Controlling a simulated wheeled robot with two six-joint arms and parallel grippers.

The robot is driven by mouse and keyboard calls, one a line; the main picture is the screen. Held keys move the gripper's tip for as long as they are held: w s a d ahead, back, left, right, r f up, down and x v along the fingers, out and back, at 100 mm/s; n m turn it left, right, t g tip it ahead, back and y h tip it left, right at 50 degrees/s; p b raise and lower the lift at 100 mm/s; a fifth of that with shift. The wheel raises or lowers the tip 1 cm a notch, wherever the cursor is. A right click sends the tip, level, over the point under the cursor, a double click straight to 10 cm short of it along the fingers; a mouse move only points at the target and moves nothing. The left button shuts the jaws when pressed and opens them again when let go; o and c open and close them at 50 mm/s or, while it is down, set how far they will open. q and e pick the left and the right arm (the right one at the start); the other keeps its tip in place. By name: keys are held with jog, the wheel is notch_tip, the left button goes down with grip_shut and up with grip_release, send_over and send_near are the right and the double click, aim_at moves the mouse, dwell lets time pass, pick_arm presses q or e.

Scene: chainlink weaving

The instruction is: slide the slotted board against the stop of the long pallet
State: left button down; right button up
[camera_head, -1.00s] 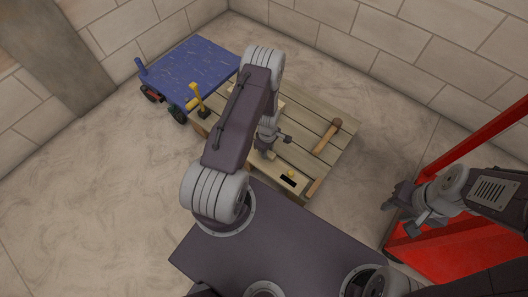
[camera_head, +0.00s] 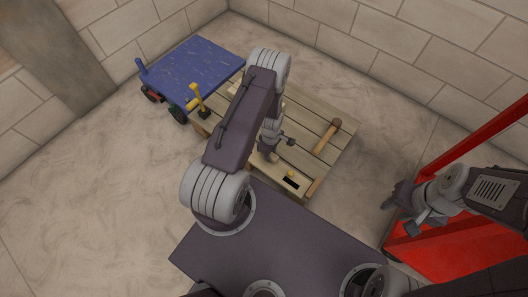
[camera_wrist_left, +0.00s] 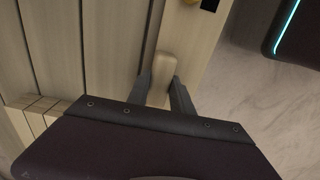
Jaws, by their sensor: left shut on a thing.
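The slotted board (camera_wrist_left: 185,42) is pale wood and lies along the near edge of the plank-topped wooden pallet (camera_head: 292,150). Its dark slot (camera_head: 291,183) shows in the head view, with a yellow knob (camera_head: 291,174) beside it. The wrist view shows the slot (camera_wrist_left: 210,4) only partly, at the top edge. My left gripper (camera_head: 271,154) is shut on a wooden handle (camera_wrist_left: 165,72) that stands on the board. A wooden strip (camera_head: 315,187) at the pallet's near right may be the stop. My right gripper (camera_head: 401,208) is off to the right, away from the pallet.
A blue-topped cart (camera_head: 195,72) stands at the back left, close to a yellow lever (camera_head: 197,98) on the pallet. A wooden bar with a rounded end (camera_head: 327,137) lies across the pallet's right part. A red frame (camera_head: 450,250) stands at the right. The floor at left is clear.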

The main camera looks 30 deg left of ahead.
pick_arm(q)
jog(key=c, duration=1.1)
grip_release()
jog(key=shift+o, duration=0.2)
notch_tip(320, 180, up, 9)
jog(key=p, duration=0.5)
jog(key=shift+p, duration=0.4)
